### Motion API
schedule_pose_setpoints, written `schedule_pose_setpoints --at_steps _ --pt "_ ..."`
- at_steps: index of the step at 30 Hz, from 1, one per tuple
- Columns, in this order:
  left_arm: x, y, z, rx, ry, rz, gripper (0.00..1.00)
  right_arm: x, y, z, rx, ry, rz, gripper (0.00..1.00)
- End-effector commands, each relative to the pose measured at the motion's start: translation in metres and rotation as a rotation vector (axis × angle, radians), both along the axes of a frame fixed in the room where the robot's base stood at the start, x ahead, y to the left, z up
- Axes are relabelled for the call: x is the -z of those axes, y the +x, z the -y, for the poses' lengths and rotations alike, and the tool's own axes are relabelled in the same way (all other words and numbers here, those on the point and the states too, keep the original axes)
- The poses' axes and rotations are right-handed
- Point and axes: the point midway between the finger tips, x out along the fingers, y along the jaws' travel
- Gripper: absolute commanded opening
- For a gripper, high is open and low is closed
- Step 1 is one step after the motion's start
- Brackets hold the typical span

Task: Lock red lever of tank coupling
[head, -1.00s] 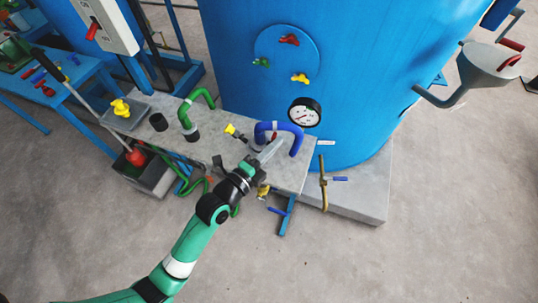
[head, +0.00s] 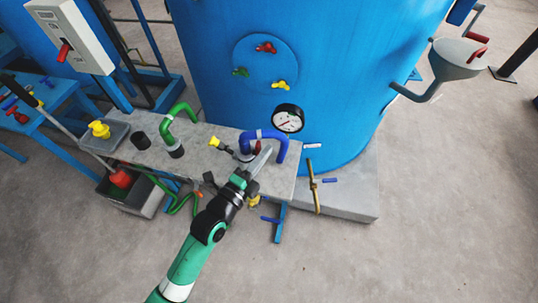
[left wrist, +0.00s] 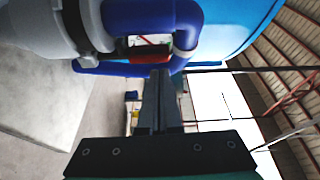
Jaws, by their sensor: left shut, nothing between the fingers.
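The blue bent hose (head: 281,147) of the tank coupling rises from the grey bench beside the blue tank (head: 320,60). The small red lever (head: 258,147) shows under its arch, partly hidden. In the left wrist view the red lever (left wrist: 150,53) lies across the picture just beyond the fingertips, framed by the blue hose (left wrist: 150,18). My left gripper (head: 264,154) is shut and empty, with its tips close to the lever. It also shows in the left wrist view (left wrist: 160,78). Whether the tips touch the lever I cannot tell. My right gripper is out of view.
A pressure gauge (head: 288,119) stands just right of the hose. A yellow-handled valve (head: 216,142) and a green pipe (head: 177,120) are to the left on the bench. The floor in front is clear.

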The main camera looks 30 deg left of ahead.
Motion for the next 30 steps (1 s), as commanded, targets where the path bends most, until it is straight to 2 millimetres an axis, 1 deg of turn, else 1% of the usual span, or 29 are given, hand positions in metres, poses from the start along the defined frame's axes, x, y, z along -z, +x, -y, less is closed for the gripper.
schedule_pose_setpoints --at_steps 1,3,4,9,12,16,21,30 --pt "-0.007 0.002 0.006 0.000 0.001 -0.004 0.00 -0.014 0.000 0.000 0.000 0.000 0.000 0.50" --pt "-0.009 0.003 0.014 -0.002 0.002 -0.004 0.00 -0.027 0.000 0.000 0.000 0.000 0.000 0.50" --pt "-0.003 -0.007 0.011 -0.006 0.000 -0.006 0.00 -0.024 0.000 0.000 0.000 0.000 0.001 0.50" --pt "-0.002 -0.051 0.010 -0.007 -0.001 -0.005 0.00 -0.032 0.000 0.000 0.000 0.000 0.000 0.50" --pt "-0.001 -0.071 0.010 -0.007 0.000 -0.004 0.00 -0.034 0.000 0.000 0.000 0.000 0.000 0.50" --pt "0.000 -0.089 0.011 -0.007 -0.001 -0.002 0.00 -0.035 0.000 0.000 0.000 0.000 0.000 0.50" --pt "-0.001 -0.097 0.010 -0.007 0.000 0.000 0.00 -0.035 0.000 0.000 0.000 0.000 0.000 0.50" --pt "0.000 -0.097 0.010 -0.007 0.000 0.000 0.00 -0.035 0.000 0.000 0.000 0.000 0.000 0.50"
